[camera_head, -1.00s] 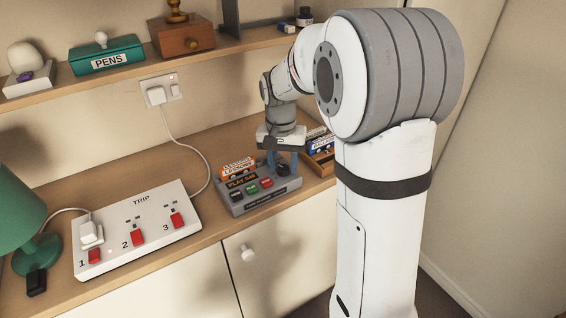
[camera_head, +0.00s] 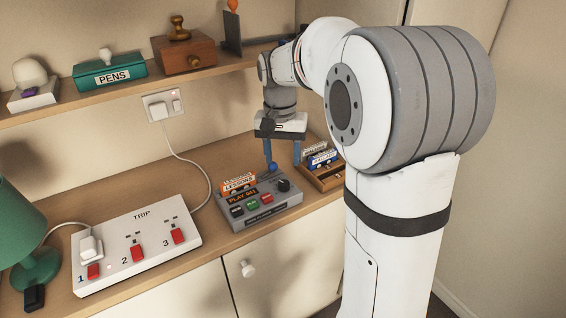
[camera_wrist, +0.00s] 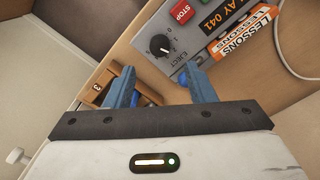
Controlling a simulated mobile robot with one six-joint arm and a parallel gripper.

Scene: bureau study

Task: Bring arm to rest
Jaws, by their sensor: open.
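My gripper (camera_head: 283,164) hangs pointing down with its two blue fingers apart and nothing between them. It is above the back right of a grey tape player (camera_head: 282,212), near its black knob (camera_head: 284,185). In the wrist view the open fingers (camera_wrist: 160,82) show in front of the player (camera_wrist: 190,25), whose knob (camera_wrist: 161,46) is beside the word EJECT. An orange-labelled "LESSONS" cassette (camera_head: 238,184) stands at the player's back left. The player's display reads "PLAY 041".
A wooden tray (camera_head: 326,184) of cassettes stands right of the player, close to the fingers. A white "TRIP" power strip (camera_head: 140,245) and a green lamp (camera_head: 22,225) are to the left. A shelf (camera_head: 120,95) with a pens box (camera_head: 111,72) runs above. A cable crosses the counter.

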